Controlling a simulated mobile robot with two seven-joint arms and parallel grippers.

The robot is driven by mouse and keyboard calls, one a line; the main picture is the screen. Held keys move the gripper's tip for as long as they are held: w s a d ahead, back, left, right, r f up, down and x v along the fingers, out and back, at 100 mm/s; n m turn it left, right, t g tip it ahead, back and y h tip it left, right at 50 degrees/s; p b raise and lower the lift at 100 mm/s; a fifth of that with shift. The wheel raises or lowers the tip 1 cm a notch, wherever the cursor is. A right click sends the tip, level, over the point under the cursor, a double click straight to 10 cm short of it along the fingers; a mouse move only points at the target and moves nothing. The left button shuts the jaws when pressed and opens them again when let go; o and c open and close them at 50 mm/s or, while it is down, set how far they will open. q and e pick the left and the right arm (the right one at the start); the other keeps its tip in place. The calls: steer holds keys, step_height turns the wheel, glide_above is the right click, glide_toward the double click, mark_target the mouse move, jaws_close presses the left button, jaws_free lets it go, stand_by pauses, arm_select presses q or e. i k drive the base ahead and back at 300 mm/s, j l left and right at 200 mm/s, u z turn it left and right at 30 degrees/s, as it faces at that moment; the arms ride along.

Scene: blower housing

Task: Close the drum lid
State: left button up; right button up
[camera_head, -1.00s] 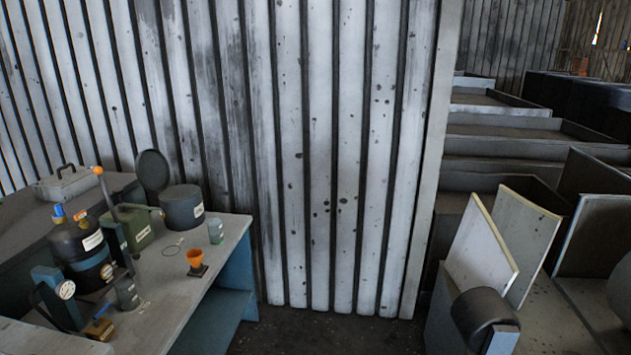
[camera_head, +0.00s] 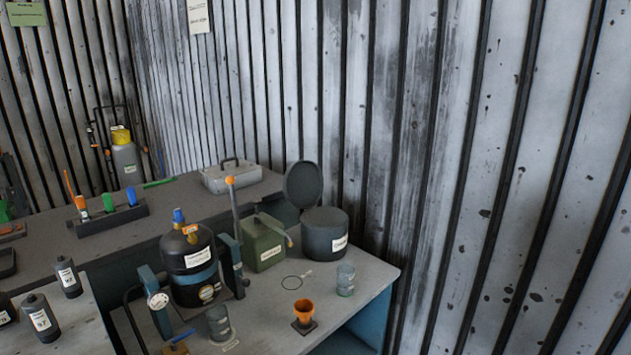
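The dark grey drum (camera_head: 324,236) stands upright at the back right of the workbench, with a white label on its side. Its round lid (camera_head: 303,185) is raised, standing nearly vertical at the drum's back left side. Neither of my grippers shows in the head view.
Around the drum are a green canister (camera_head: 263,243), a glass jar (camera_head: 345,279), an orange funnel (camera_head: 303,311), a thin ring (camera_head: 291,282) and a black tank (camera_head: 188,264). A pale grey case (camera_head: 231,176) sits on the surface behind. The corrugated wall stands close behind the drum.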

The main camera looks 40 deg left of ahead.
mark_target(302, 183)
steer(key=i+u, duration=0.4)
steer(key=i+l+u, duration=0.25)
steer(key=u, duration=0.2)
steer(key=i+l+u, duration=0.25)
steer(key=u, duration=0.15)
steer(key=i+l+u, duration=0.5)
steer(key=l+u, duration=0.35)
steer(key=i+l+u, duration=0.1)
steer(key=l+u, duration=0.3)
